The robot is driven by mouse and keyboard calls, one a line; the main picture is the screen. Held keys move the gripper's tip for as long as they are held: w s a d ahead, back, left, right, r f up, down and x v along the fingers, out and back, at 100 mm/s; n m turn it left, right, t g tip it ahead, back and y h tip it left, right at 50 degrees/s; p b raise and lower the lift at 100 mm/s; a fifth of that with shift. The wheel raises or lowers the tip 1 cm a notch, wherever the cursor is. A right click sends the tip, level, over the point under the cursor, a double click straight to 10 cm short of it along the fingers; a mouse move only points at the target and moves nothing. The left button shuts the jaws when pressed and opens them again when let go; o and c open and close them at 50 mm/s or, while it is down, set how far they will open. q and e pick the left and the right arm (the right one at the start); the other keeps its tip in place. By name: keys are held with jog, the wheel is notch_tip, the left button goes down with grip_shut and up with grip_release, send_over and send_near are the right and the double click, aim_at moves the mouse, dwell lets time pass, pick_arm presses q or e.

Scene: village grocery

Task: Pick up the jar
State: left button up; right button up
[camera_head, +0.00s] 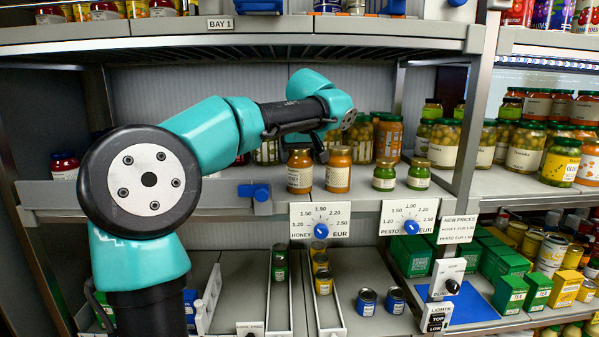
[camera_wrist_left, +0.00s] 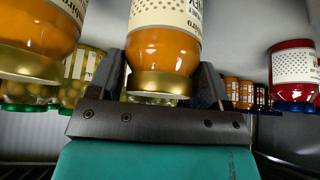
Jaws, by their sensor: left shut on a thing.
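Two amber honey jars with gold lids stand side by side at the front of the middle shelf, the left jar (camera_head: 300,174) and the right jar (camera_head: 338,172). My left gripper (camera_head: 302,146) reaches in from behind and above, with its fingers on either side of the left jar near its lid. In the left wrist view, which is upside down, this jar (camera_wrist_left: 165,48) sits between the two dark fingers (camera_wrist_left: 166,88), shut on it. The other honey jar (camera_wrist_left: 40,35) is close beside it. Whether the held jar touches the shelf is unclear. My right gripper is not in view.
Two green-lidded jars (camera_head: 400,177) stand to the right. Taller jars (camera_head: 389,138) stand behind. A blue slider (camera_head: 254,191) and price dials (camera_head: 320,222) line the shelf edge. The shelf above (camera_head: 300,42) limits headroom. A red jar (camera_head: 64,165) is far left.

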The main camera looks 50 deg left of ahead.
pick_arm(q)
jog(key=shift+c, duration=0.7)
jog(key=shift+r, duration=0.1)
jog(key=shift+r, duration=1.55)
jog(key=shift+s+d+r, duration=0.1)
jog(key=shift+d+r, duration=0.05)
jog(key=shift+r, duration=0.05)
jog(key=s+d+r, duration=0.1)
jog(key=s+d, duration=0.9)
jog(key=d, duration=0.1)
jog(key=shift+s+d+r, duration=0.2)
jog(key=shift+d, duration=0.2)
